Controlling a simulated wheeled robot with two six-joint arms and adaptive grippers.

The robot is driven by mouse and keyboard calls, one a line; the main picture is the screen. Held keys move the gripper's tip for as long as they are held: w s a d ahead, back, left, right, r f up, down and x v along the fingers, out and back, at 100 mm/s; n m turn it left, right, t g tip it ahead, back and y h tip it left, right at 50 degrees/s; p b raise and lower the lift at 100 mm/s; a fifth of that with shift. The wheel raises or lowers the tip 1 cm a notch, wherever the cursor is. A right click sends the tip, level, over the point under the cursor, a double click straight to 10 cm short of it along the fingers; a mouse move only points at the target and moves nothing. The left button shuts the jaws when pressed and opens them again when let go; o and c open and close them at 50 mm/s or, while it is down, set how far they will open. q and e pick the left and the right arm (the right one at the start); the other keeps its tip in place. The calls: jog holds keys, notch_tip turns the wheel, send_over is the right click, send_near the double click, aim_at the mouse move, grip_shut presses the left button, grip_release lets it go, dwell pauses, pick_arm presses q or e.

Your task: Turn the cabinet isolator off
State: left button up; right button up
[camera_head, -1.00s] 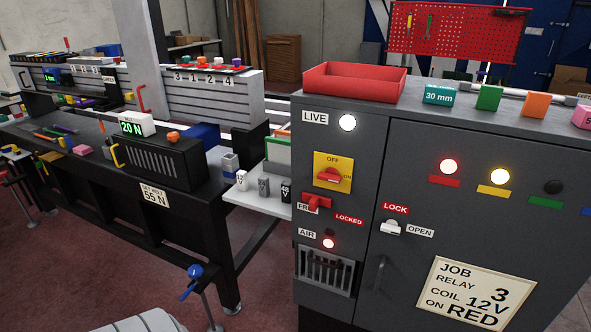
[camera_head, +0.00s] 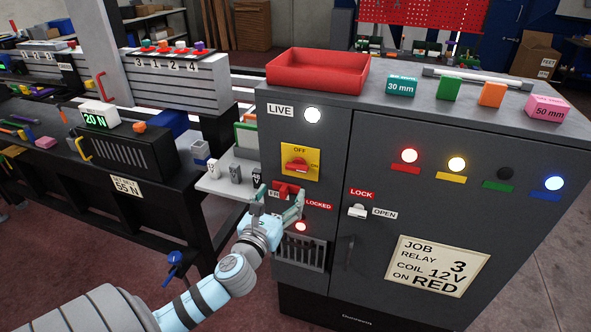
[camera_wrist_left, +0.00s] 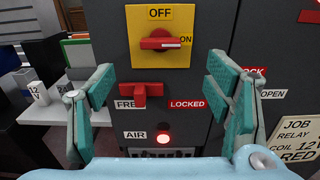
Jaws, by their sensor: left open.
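The grey cabinet (camera_head: 330,150) stands at the right in the head view. Its isolator is a red rotary handle (camera_head: 297,165) on a yellow plate (camera_head: 312,174) marked OFF at the top and ON at the right. In the left wrist view the isolator handle (camera_wrist_left: 160,43) lies level, its white mark toward ON. Below it a red lever (camera_wrist_left: 140,92) sits between FREE and LOCKED labels, its knob at the FREE side. My left gripper (camera_head: 278,197) is open and empty in front of the cabinet, below the isolator; its teal fingers (camera_wrist_left: 160,90) flank the lever in the wrist view. My right gripper is out of view.
The LIVE lamp (camera_head: 313,115) is lit white and the AIR lamp (camera_head: 301,227) glows red. A white door latch (camera_head: 357,211) sits between LOCK and OPEN labels. A red tray (camera_head: 318,75) stands on top.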

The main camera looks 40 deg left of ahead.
aim_at(296, 170)
pick_arm(q)
jog(key=x, duration=1.1)
jog(key=shift+w+f, duration=0.1)
jog(key=c, duration=1.1)
jog(key=shift+c, duration=0.2)
